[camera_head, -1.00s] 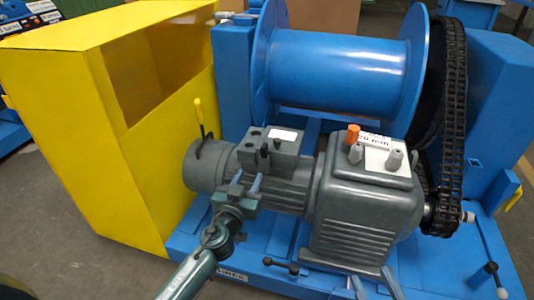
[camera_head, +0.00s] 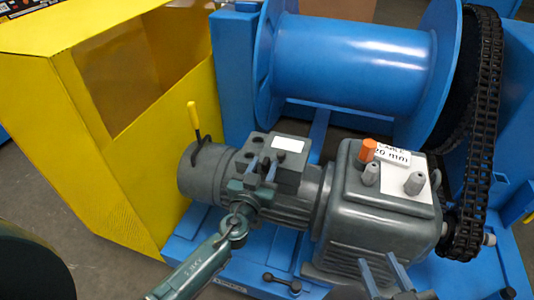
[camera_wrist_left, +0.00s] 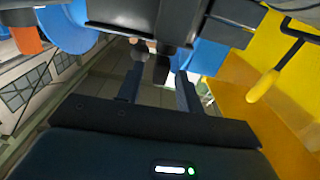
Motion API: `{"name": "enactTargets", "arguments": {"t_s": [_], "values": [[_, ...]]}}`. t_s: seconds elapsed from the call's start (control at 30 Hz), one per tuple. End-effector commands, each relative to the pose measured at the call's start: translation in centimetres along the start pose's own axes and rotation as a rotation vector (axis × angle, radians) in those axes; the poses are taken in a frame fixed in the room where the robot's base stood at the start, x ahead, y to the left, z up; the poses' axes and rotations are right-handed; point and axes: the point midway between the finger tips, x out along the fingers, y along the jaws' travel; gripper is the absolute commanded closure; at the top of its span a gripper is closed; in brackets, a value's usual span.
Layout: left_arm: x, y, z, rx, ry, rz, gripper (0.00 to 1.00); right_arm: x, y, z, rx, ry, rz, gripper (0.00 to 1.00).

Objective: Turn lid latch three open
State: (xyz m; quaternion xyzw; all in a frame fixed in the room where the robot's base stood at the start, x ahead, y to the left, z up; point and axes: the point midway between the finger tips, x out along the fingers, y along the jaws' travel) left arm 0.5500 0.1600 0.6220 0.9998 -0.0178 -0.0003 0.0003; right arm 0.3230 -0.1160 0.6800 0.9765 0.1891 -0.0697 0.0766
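The dark grey terminal box (camera_head: 285,162) with a white label sits on top of the motor (camera_head: 208,172). My left gripper (camera_head: 263,166) is at the front side of this box, fingers apart and pointing at its lid. In the left wrist view, small dark knobs (camera_wrist_left: 161,68) show between and beyond the open fingers (camera_wrist_left: 158,88). I cannot tell which of them is latch three, or whether the fingers touch it. The fingers hide part of the lid in the head view. My right gripper (camera_head: 385,272) shows at the bottom edge, fingers apart and empty, in front of the gearbox.
The gearbox (camera_head: 385,215) with an orange plug (camera_head: 367,150) and grey plugs stands right of the motor. A yellow-handled lever (camera_head: 194,120) rises at the motor's left end. A yellow housing (camera_head: 150,200), blue drum (camera_head: 345,65) and black chain (camera_head: 482,130) surround it.

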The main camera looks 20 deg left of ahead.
Motion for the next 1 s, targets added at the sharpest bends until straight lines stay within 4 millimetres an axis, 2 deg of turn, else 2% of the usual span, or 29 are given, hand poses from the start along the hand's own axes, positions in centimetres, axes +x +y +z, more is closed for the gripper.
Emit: {"name": "enactTargets", "arguments": {"t_s": [0.43, 0.87, 1.0], "values": [[-0.21, 0.08, 0.07, 0.001, -0.001, -0.002, 0.64, -0.17, 0.19, 0.07, 0.006, -0.018, 0.004, 0.64], [-0.19, 0.08, 0.03, 0.001, 0.0, -0.002, 1.0, -0.17, 0.16, 0.01, 0.006, -0.015, 0.004, 0.64], [-0.18, 0.07, 0.01, 0.001, 0.0, -0.002, 1.0, -0.17, 0.11, 0.01, 0.006, -0.015, 0.003, 0.64]]}}
